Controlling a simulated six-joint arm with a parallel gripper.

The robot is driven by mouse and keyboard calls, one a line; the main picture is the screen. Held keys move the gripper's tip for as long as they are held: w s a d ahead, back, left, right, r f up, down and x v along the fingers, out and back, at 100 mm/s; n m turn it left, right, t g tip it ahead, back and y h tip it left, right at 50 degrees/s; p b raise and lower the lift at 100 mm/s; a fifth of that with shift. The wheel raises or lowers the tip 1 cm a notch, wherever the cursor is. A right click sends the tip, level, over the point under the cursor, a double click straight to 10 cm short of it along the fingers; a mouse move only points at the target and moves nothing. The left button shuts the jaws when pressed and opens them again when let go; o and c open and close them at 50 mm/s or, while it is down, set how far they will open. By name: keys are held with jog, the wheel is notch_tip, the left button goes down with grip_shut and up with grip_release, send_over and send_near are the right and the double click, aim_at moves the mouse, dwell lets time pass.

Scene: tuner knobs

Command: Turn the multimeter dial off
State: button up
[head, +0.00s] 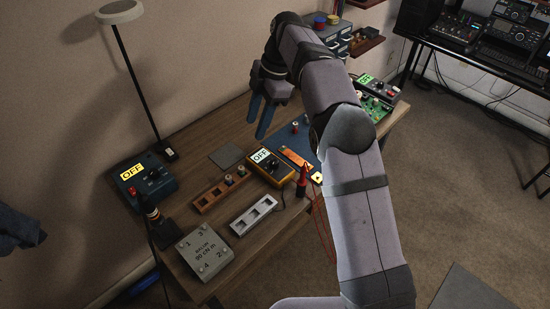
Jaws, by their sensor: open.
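The multimeter (283,179) lies on the wooden bench, a dark body with an orange-yellow edge. A light label on it reads "OFF". Its dark round dial (271,164) is beside the label; I cannot tell which way its pointer faces. My gripper (260,118) is open and empty, its blue fingers pointing down above the back of the bench. In the picture it is above the multimeter and apart from it.
A blue box (158,188) with a yellow "OFF" label stands left. An orange tray (208,201), a grey tray (243,222) and a grey numbered box (205,254) lie nearby. A red probe (302,180) stands right of the multimeter. A lamp (136,75) rises behind.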

jog(key=s+d+f+m+t+h, duration=0.1)
jog(key=s+d+f+m, duration=0.15)
jog(key=f+m, duration=0.35)
jog(key=s+d+f+m+h, duration=0.1)
jog(key=s+d+f+m, duration=0.15)
jog(key=f, duration=0.55)
jog(key=m+t, duration=0.4)
jog(key=m, duration=0.6)
send_near(275, 162)
jog(key=shift+w+a+f+m, duration=0.15)
jog(key=shift+w+f+m, duration=0.05)
jog(key=shift+f+m, duration=0.3)
jog(key=shift+p+x, duration=1.35)
jog(key=shift+x, duration=2.25)
jog(key=c, duration=1)
